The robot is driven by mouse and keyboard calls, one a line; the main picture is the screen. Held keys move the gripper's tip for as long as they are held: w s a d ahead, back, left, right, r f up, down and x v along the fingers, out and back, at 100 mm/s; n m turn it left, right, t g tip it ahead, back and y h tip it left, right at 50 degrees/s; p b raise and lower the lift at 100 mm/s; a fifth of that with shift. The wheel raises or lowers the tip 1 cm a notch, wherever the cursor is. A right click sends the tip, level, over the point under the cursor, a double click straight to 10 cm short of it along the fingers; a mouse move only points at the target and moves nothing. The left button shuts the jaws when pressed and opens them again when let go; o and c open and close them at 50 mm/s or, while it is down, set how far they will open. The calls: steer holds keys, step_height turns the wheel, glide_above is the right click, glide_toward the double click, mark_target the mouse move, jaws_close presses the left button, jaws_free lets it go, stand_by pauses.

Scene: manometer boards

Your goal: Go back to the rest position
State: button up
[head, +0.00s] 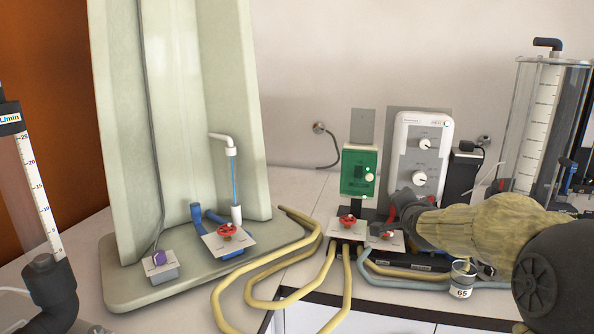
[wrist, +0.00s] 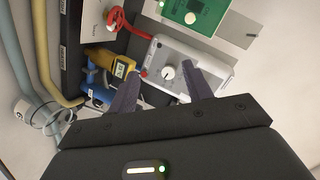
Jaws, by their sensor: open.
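My gripper (wrist: 158,84) shows in the wrist view with its two dark fingers apart and nothing between them. Beyond the fingertips is a white control box (wrist: 200,70) with a round knob; I see no clear contact. In the head view my arm reaches in from the right, wrapped in a yellowish cover. Its dark end is in front of the lower part of the white control box (head: 424,135), which has two knobs. The fingertips are hard to make out there.
A green box (head: 359,171) stands left of the control box. Red valves (head: 350,221) and yellow hoses (head: 262,283) lie in front. A cup marked 65 (head: 461,284) is below my arm.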

steer(key=s+a+f+n+g+y, duration=0.1)
steer(key=s+a+f+n+g, duration=0.25)
steer(key=s+f, duration=0.3)
steer(key=s+a+f+n+g+y, duration=0.1)
steer(key=s+a+f+n+g, duration=0.25)
steer(key=s+a+f, duration=0.35)
steer(key=s+a+f+n+g, duration=0.1)
steer(key=s+f+n+g, duration=0.15)
steer(key=s+f, duration=0.4)
steer(key=s+f+n+g, duration=0.2)
steer(key=s+f+n, duration=0.2)
steer(key=s, duration=0.6)
steer(key=w+p+v, duration=0.2)
steer(key=p+v, duration=0.6)
steer(key=w+r+p+v, duration=0.1)
steer(key=p+v, duration=0.7)
steer(key=shift+w, duration=0.55)
steer(key=shift+f, duration=0.1)
